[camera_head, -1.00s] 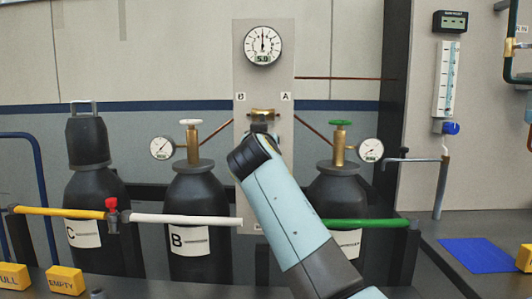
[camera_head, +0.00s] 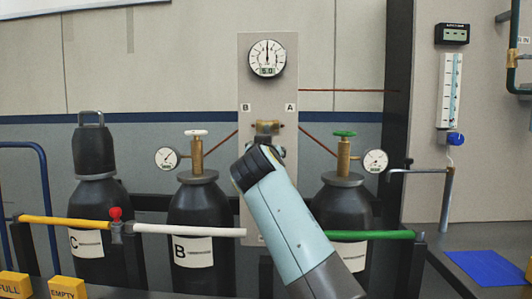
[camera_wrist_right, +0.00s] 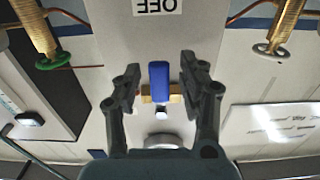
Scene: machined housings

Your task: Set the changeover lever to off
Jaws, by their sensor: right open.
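The blue changeover lever (camera_wrist_right: 159,76) shows in the right wrist view, in front of a brass fitting (camera_wrist_right: 174,98). An upside-down OFF label (camera_wrist_right: 157,6) is at the top of that view, past the lever's end. My right gripper (camera_wrist_right: 160,80) is open, with a finger on each side of the lever and visible gaps to it. In the head view, the brass valve block (camera_head: 267,128) sits on the panel (camera_head: 268,88) between labels B and A. My right arm hides the lever there. My left gripper is not in view.
A round gauge (camera_head: 266,58) is above the valve. Cylinder B (camera_head: 196,215) with a white handwheel (camera_head: 196,133) and another with a green handwheel (camera_head: 344,134) flank the panel. A coloured rail (camera_head: 185,230) runs in front, with my arm passing across it.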

